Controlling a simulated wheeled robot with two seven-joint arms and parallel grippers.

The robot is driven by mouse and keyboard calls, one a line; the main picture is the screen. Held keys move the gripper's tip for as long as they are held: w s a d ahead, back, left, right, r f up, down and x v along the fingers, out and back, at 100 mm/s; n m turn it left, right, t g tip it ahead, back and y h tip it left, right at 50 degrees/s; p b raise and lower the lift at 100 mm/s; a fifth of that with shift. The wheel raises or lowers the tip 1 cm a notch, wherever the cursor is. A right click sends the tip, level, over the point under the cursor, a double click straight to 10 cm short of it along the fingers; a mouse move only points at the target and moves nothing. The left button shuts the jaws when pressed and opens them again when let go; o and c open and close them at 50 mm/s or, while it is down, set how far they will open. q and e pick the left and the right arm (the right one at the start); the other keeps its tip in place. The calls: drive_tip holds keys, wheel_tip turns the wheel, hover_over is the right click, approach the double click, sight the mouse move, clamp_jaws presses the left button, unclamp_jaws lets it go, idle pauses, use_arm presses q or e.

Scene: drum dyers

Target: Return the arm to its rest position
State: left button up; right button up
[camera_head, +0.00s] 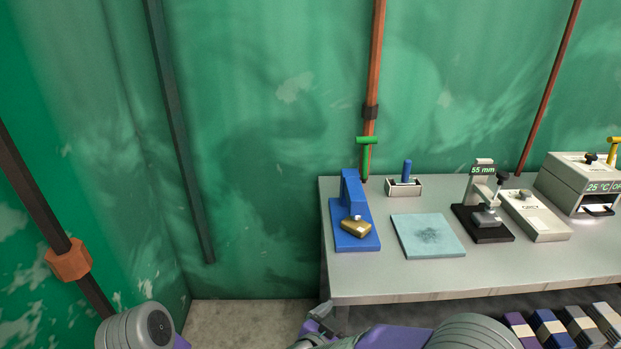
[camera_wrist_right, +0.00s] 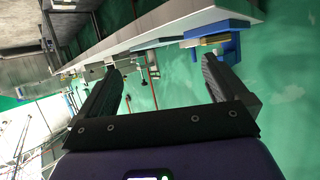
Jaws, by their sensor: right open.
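My right arm comes in at the bottom of the head view, in purple and grey. Its right gripper (camera_head: 316,330) is only partly in view, low in front of the table's left front corner. In the right wrist view the two dark fingers of the gripper (camera_wrist_right: 160,68) stand wide apart with nothing between them. The table edge and a blue stand show beyond the fingers. A grey rounded part of my left arm shows at the lower left of the head view; the left gripper is out of the picture.
The grey table (camera_head: 380,285) carries a blue stand (camera_head: 351,215), a light blue mat (camera_head: 427,237), a black-based gauge (camera_head: 484,215), a white device (camera_head: 536,215) and a grey box machine (camera_head: 580,180). Several coloured blocks lie below its front edge. Floor left of the table is clear.

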drive_tip(key=w+d+f+n+g+y+p, duration=0.1)
drive_tip(key=w+f+n+y, duration=0.15)
drive_tip(key=f, duration=0.65)
drive_tip(key=w+d+f+n+g+y, duration=0.15)
drive_tip(key=f+y, duration=0.25)
drive_tip(key=f, duration=0.5)
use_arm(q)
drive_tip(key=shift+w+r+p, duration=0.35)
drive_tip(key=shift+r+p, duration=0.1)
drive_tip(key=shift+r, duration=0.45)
use_arm(e)
drive_tip(key=s+f+g+y, duration=0.3)
drive_tip(key=s+f+g, duration=0.1)
drive_tip(key=s+f, duration=0.3)
drive_tip(key=s+f+n+g+y, duration=0.1)
drive_tip(key=s+f+g+y, duration=0.2)
drive_tip(key=s, duration=0.9)
wheel_tip(320, 180, down, 4)
drive_tip(key=shift+s+r+g, duration=0.15)
drive_tip(key=shift+g, duration=0.2)
drive_tip(key=shift+c, duration=0.2)
